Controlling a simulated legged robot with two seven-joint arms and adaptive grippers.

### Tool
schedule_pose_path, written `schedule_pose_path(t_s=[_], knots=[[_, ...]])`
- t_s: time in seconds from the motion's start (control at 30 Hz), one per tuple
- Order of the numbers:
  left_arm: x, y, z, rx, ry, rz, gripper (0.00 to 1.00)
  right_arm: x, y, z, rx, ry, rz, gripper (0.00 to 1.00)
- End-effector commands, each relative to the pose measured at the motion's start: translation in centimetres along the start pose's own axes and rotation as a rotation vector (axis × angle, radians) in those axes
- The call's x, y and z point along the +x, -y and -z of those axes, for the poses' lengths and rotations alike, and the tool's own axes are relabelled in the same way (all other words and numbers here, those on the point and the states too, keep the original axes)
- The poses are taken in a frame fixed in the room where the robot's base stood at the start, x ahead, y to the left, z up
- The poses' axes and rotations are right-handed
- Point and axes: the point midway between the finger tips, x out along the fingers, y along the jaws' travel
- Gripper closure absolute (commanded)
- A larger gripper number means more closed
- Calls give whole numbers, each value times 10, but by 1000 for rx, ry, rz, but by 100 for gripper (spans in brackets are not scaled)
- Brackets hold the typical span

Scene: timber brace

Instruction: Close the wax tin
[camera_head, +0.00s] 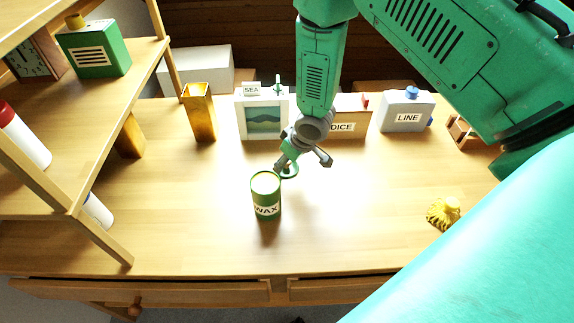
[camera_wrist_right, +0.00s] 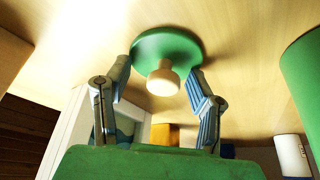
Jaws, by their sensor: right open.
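The green wax tin (camera_head: 266,197), labelled WAX, stands upright near the middle of the table. Its top shows a pale surface inside a green rim, with no lid on it. A green round lid (camera_wrist_right: 147,46) with a pale knob (camera_wrist_right: 163,80) lies on the table just behind the tin. The head view shows only part of this lid (camera_head: 291,174), the rest hidden by my right gripper (camera_head: 304,164). My right gripper is open, its fingers (camera_wrist_right: 160,82) on either side of the lid's knob, apart from it. A green body at the right of the wrist view looks like the tin (camera_wrist_right: 303,85). My left gripper is out of view.
A gold vase (camera_head: 199,112) is back left, beside a wooden shelf (camera_head: 98,222). A yellow knobbly object (camera_head: 442,213) lies at right. The front table is clear.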

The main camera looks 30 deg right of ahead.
Motion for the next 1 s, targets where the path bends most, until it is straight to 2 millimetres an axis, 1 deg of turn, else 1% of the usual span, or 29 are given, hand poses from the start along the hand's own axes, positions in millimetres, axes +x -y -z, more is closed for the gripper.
schedule_pose_path(t_s=[0.2, 0.23, 0.27, 0.3, 0.33, 0.37, 0.47, 0.5, 0.63, 0.73, 0.87, 1.0], knots=[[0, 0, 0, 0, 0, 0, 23, 0, -2, 0, 2, 0, 2, 51], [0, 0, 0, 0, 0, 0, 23, 0, -2, 0, 2, 0, 2, 58], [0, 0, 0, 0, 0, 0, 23, 0, -2, 0, 2, 0, 2, 68], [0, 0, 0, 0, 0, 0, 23, 0, -2, 0, 2, 0, 2, 82], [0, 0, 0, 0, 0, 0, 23, 0, -2, -1, 2, 0, 2, 93], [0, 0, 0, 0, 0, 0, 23, 0, -2, -1, 2, 0, 2, 98], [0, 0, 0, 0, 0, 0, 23, 0, -2, -1, 2, 0, 2, 98], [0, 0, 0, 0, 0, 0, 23, 0, -2, -1, 2, 0, 2, 100], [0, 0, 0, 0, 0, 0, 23, 0, -2, -1, 2, 1, 2, 100], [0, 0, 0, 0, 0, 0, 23, -4, -2, 1, 3, 0, 1, 100], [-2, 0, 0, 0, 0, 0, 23, -22, -2, 10, 4, -3, 2, 100], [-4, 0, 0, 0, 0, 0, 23, -50, -2, 21, 4, -5, 2, 100]])
